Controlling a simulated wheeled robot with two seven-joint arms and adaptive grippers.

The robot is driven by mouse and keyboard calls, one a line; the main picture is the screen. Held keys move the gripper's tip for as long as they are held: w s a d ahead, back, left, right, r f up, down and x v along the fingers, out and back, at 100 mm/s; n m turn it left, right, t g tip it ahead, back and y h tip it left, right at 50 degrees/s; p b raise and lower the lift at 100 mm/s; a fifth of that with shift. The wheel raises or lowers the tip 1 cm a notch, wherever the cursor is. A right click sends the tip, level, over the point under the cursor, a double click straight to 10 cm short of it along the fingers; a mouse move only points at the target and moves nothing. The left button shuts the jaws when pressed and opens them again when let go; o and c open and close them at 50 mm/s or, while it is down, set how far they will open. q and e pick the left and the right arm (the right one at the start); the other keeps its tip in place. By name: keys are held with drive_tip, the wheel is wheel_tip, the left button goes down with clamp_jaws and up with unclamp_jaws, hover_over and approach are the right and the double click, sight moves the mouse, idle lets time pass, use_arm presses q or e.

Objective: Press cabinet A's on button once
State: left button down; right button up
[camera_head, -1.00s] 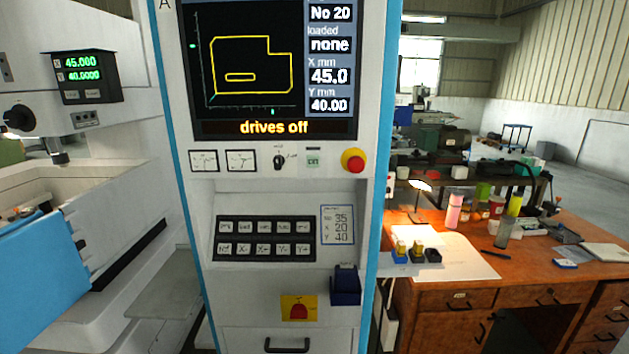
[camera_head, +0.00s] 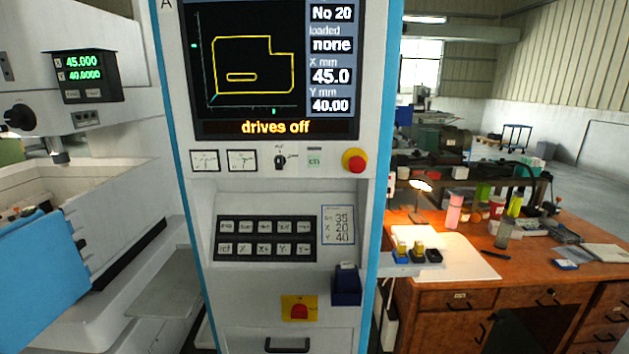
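Cabinet A (camera_head: 203,250) stands upright in the middle of the view, white with blue edges and a letter A at its top left. Its screen (camera_head: 262,65) shows a yellow outline and the words "drives off". Below the screen is the small pale green on button (camera_head: 314,158), between a black rotary switch (camera_head: 280,161) and a red mushroom button (camera_head: 354,160) on a yellow base. Nothing covers the on button. Neither of my grippers is in view.
A keypad (camera_head: 265,238), a dark blue holder (camera_head: 346,286) and a drawer handle (camera_head: 287,345) are lower on the cabinet. A machine with a green readout (camera_head: 82,68) stands at left. A wooden desk (camera_head: 460,280) with a lit lamp (camera_head: 420,186) stands at right.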

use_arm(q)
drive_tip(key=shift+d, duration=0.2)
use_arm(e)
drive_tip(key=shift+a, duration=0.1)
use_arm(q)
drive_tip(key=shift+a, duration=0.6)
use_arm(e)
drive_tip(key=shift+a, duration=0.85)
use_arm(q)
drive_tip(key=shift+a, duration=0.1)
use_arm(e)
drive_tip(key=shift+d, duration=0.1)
